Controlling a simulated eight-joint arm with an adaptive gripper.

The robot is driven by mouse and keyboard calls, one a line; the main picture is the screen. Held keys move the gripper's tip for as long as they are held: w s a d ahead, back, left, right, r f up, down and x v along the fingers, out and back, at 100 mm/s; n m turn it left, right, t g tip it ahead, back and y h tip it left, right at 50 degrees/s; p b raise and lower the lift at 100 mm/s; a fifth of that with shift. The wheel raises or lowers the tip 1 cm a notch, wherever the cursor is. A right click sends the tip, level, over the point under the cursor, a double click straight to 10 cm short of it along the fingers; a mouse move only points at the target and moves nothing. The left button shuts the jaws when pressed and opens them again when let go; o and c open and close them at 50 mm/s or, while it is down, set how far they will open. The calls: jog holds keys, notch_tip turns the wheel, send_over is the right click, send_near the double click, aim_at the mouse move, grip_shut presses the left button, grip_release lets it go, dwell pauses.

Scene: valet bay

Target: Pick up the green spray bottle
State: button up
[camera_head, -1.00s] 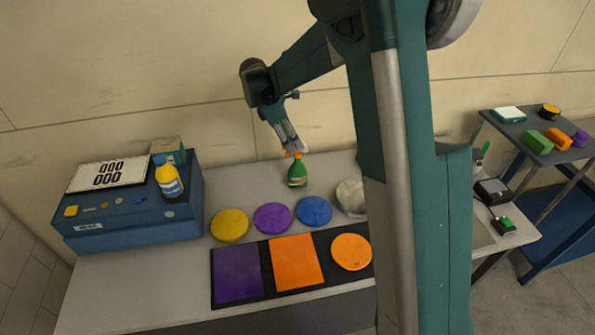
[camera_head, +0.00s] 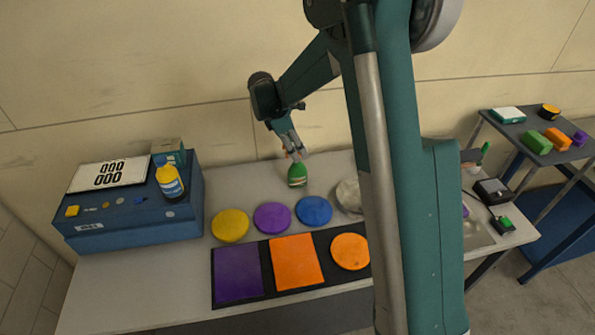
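The green spray bottle (camera_head: 298,176) stands upright on the grey workbench (camera_head: 240,186), behind the blue round pad. Its orange spray head shows just above the green body, partly hidden by my gripper. My gripper (camera_head: 297,156) points down from above, with its fingertips at the bottle's head. The fingers are too small and too close together to tell whether they are apart or touching the bottle.
Yellow (camera_head: 230,225), purple (camera_head: 272,217) and blue (camera_head: 314,210) round pads lie in front of the bottle. A blue case (camera_head: 130,222) at left carries a yellow bottle (camera_head: 170,181). The wall is close behind.

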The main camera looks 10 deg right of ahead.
jog(key=shift+c, duration=0.5)
grip_shut()
jog(key=shift+r, duration=0.1)
jog(key=shift+r+b, duration=0.3)
jog(key=shift+r, duration=4.6)
